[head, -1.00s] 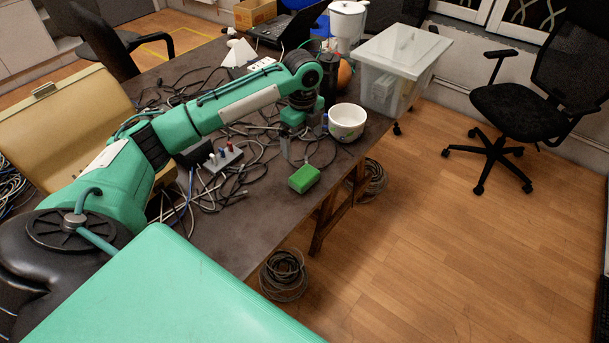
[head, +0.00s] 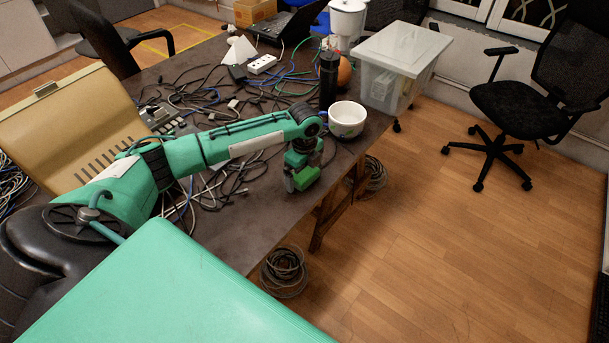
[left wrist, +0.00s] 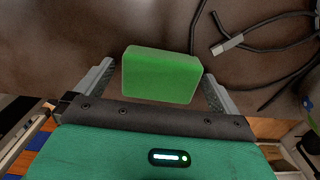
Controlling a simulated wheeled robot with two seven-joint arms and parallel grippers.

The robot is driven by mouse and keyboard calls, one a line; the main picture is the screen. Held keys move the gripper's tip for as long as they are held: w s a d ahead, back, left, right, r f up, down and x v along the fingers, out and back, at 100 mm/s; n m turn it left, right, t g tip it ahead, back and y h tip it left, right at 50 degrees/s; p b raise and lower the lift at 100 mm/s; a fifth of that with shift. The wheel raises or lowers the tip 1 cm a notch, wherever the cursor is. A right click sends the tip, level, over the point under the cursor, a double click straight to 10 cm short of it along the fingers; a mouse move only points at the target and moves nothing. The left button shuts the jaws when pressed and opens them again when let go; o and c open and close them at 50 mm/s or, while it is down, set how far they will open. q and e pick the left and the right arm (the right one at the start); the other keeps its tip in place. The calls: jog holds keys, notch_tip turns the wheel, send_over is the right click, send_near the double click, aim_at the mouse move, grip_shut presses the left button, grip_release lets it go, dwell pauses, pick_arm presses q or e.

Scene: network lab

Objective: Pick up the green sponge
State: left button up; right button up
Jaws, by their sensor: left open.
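The green sponge (head: 308,178) lies on the dark table near its right edge, partly covered by my left gripper in the head view. In the left wrist view the sponge (left wrist: 161,75) is a plain green block between the two grey fingers. My left gripper (head: 291,185) is over the sponge and open. In the left wrist view its fingertips (left wrist: 158,80) stand on either side of the sponge, with small gaps visible. My right gripper is not in view.
A white bowl (head: 347,120) stands just behind the sponge, with a black bottle (head: 328,80) and a clear plastic box (head: 396,60) farther back. Loose cables (head: 205,95) cover much of the table.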

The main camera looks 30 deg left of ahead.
aim_at(304, 172)
pick_arm(q)
jog(key=c, duration=1)
notch_tip(304, 172, up, 20)
jog(key=shift+o, duration=0.4)
